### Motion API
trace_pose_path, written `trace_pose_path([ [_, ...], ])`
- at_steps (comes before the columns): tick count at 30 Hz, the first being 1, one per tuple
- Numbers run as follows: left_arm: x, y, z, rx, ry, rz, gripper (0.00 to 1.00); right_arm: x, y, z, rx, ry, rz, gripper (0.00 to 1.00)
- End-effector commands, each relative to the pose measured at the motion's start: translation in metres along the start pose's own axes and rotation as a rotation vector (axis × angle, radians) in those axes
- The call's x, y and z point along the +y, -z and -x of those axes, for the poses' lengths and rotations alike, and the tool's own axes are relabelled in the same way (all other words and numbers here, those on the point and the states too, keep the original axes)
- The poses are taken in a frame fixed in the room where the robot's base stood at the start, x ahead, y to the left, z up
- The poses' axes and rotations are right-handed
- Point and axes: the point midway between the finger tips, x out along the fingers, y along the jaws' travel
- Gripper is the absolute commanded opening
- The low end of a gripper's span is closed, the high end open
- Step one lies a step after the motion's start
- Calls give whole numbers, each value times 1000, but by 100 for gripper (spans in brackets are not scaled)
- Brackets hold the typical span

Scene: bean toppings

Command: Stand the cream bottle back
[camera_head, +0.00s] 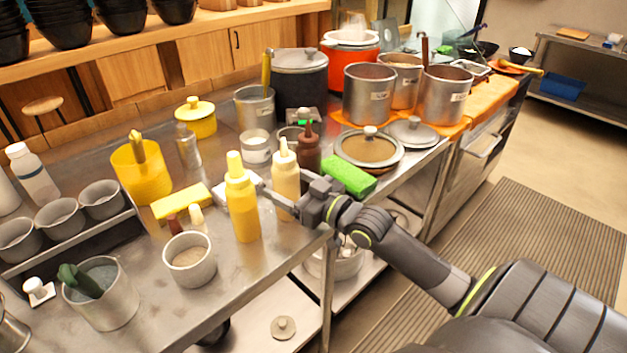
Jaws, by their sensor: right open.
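The cream bottle (286,172), pale cream with a pointed nozzle, stands upright on the steel counter (150,285). My right gripper (278,198) is open at its lower part, coming in from the right. One finger shows in front of the bottle's base; the far finger is mostly hidden, so I cannot tell whether they touch it. A yellow bottle (241,200) stands upright just left of it, and a brown bottle (307,155) stands just behind to the right. My left gripper is not in view.
A green block (349,176) lies right of the gripper, near a lidded pot (369,150). A yellow sponge (181,202) and a grey cup (189,259) are to the left. Several steel pots stand at the back right. The counter's front edge runs close below the gripper.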

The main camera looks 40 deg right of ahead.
Motion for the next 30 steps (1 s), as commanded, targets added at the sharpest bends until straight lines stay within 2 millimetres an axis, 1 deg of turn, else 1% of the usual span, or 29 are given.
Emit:
trace_pose_path([
  [5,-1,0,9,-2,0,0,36,0,0,28,-8,1,3,73],
  [12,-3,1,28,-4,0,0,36,0,2,67,-8,-1,0,73],
  [18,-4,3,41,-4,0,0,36,0,2,96,-7,0,0,73],
  [24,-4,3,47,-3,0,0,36,0,0,112,-4,0,-1,73],
  [30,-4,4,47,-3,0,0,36,0,0,116,-2,1,-1,73],
])
